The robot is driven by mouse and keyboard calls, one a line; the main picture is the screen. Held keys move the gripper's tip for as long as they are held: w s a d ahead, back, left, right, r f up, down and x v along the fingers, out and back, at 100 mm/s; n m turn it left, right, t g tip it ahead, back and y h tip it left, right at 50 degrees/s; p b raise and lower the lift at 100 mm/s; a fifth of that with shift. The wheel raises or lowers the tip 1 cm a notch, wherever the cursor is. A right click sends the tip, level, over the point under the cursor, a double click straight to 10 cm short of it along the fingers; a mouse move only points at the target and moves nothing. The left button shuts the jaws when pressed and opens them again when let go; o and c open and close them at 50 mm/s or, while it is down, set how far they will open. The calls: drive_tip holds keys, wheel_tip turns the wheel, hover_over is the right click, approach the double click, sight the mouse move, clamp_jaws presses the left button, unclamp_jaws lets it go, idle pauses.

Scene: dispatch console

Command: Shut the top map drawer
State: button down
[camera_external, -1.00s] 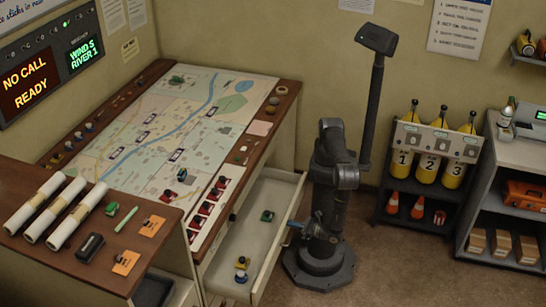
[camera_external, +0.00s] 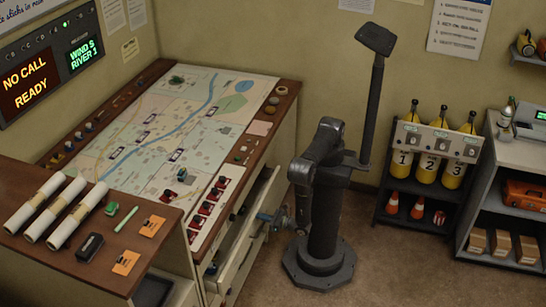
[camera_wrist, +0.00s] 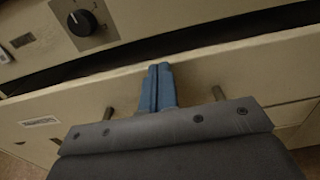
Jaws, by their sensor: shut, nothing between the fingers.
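The top map drawer (camera_external: 238,257) is in the side of the map table and stands slightly open. In the wrist view its pale front (camera_wrist: 70,97) crosses the picture, with a dark gap above it. My gripper (camera_external: 264,217) is at the drawer front in the external view. In the wrist view its blue fingers (camera_wrist: 160,70) are shut together with nothing between them. They lie against or just over the drawer front, between two handle posts; exact contact is hard to tell. The handle's bar is hidden by my gripper.
The map table (camera_external: 284,90) above carries a map, red pieces and small markers. A dial (camera_wrist: 83,22) sits on the panel above the gap in the wrist view. Bottles (camera_external: 428,158) and cones (camera_external: 393,203) stand on a rack at right. The floor in front is clear.

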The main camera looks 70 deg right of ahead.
sight(254, 215)
drive_tip(key=shift+w, duration=2.15)
drive_tip(key=shift+s, duration=0.1)
drive_tip(key=s, duration=1.3)
drive_tip(key=shift+s, duration=0.4)
